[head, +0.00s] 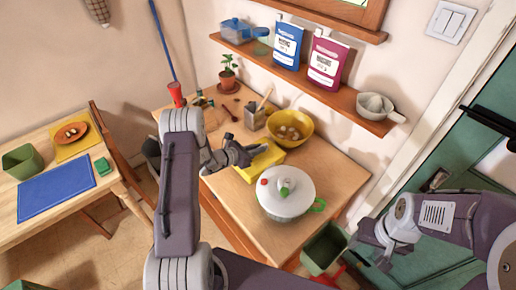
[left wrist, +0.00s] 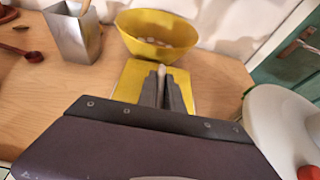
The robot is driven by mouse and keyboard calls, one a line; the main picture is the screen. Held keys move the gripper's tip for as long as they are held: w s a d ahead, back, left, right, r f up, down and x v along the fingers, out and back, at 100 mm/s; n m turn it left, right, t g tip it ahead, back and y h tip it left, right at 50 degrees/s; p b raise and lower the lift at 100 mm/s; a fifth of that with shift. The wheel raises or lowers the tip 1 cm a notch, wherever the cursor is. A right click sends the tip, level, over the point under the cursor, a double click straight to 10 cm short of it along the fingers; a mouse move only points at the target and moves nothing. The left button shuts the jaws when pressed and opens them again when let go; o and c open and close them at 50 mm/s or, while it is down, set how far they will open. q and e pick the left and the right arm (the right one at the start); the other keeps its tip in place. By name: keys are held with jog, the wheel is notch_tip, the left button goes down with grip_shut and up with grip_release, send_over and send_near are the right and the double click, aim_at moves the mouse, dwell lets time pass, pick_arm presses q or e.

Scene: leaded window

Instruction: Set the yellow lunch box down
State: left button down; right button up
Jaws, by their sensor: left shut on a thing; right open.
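The yellow lunch box (head: 264,163) is at the middle of the wooden counter (head: 328,178), between the yellow bowl and the white lidded pot. My left gripper (head: 246,153) is shut on it, reaching in from the left. In the left wrist view, the lunch box (left wrist: 187,92) shows as a flat yellow shape around the closed fingers (left wrist: 162,78), partly hidden by them. I cannot tell whether its underside touches the counter. My right gripper (head: 376,250) is open and empty at the lower right, away from the lunch box.
A yellow bowl (head: 300,121) stands behind the lunch box and a white pot (head: 286,204) in front. A metal utensil holder (head: 254,117) stands close by on the left. A shelf (head: 305,84) with bags hangs above. A green bin (head: 324,248) is below the counter's front right.

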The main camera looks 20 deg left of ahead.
pick_arm(q)
jog(key=shift+f, duration=0.15)
jog(key=c, duration=1.5)
grip_release()
jog(key=shift+d, duration=0.1)
